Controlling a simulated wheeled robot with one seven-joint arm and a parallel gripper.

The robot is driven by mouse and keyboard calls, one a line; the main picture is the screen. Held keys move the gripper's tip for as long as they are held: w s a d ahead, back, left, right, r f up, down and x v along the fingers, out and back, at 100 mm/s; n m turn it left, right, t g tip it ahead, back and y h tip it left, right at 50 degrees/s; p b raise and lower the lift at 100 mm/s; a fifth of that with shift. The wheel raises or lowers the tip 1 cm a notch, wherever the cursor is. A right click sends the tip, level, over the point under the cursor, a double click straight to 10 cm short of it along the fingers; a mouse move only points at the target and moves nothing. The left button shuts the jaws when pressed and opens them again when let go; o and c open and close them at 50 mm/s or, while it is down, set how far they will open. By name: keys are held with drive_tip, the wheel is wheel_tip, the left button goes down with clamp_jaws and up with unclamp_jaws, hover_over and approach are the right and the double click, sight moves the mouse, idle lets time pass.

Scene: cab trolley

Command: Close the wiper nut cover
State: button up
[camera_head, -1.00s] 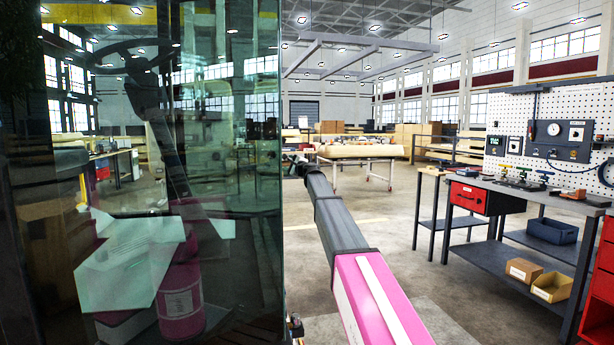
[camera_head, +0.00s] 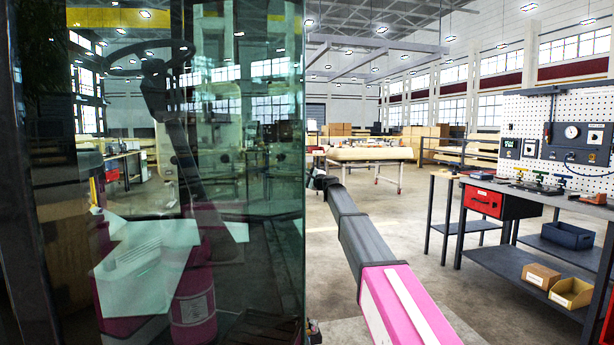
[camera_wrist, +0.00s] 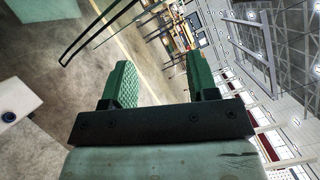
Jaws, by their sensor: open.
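I cannot make out the wiper nut cover in either view. In the head view, a dark-framed cab with a large glass pane (camera_head: 268,100) fills the left side. A steering wheel (camera_head: 150,55) shows through the glass. In the wrist view, my gripper (camera_wrist: 158,62) is open, its two green ridged fingers wide apart with nothing between them. Beyond the fingers are only the floor and the far workshop, so no contact is visible. I cannot clearly make out my gripper in the head view. A long grey and pink bar crosses the head view's lower middle; I cannot tell whether it is my arm.
A workbench (camera_head: 540,197) with a red drawer (camera_head: 484,201), small bins and a pegboard stands at the right. A table (camera_head: 365,155) stands farther back. The floor (camera_head: 415,235) between is open. A thin dark frame (camera_wrist: 96,35) crosses the wrist view's upper left.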

drive_tip(key=w+r+m+t, duration=0.15)
drive_tip(key=w+r, duration=0.35)
drive_tip(key=r, duration=0.6)
drive_tip(key=x, duration=1)
drive_tip(key=shift+w+a+f, duration=0.2)
drive_tip(key=shift+w+f, duration=0.05)
drive_tip(key=shift+w, duration=0.05)
clamp_jaws()
